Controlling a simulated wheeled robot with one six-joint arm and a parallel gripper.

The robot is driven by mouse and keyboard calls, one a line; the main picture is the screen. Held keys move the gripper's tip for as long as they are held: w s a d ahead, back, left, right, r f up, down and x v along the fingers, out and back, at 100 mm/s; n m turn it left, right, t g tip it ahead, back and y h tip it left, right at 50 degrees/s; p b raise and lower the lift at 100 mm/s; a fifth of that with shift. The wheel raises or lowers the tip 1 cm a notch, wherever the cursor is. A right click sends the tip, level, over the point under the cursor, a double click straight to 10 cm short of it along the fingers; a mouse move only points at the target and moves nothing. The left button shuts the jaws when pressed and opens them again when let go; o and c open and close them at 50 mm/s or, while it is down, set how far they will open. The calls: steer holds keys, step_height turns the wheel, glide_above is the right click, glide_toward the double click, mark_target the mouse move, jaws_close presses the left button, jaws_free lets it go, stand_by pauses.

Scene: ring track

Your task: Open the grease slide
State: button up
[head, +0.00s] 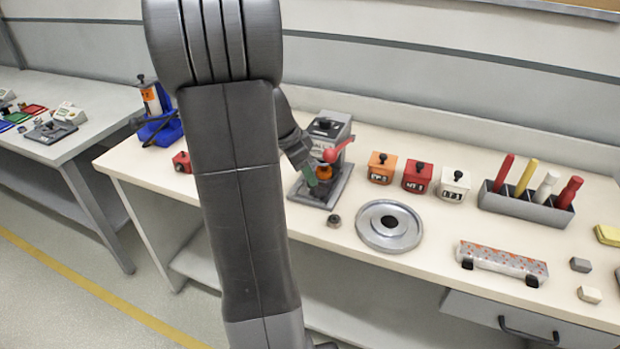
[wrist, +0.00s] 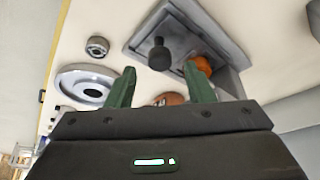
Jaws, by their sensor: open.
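A grey machine (head: 331,130) with a red lever (head: 338,149) stands on the bench in the head view. An orange part (head: 323,172) sits low at its front, and it also shows in the wrist view (wrist: 203,65). In the wrist view a black knob (wrist: 159,55) stands over the machine's grey base plate (wrist: 143,40). I cannot tell for certain which part is the grease slide. My gripper (wrist: 160,84) is open and empty, its green fingers apart, with the knob beyond the gap between them.
A nut (head: 334,220) and a round grey dish (head: 389,225) lie close to the machine. Orange (head: 381,168), red (head: 417,177) and white (head: 454,185) knobbed blocks stand to the right. A blue stand (head: 160,128) is left of my arm. The bench front is partly clear.

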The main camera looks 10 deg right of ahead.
steer(key=shift+x, duration=1.7)
jaws_close()
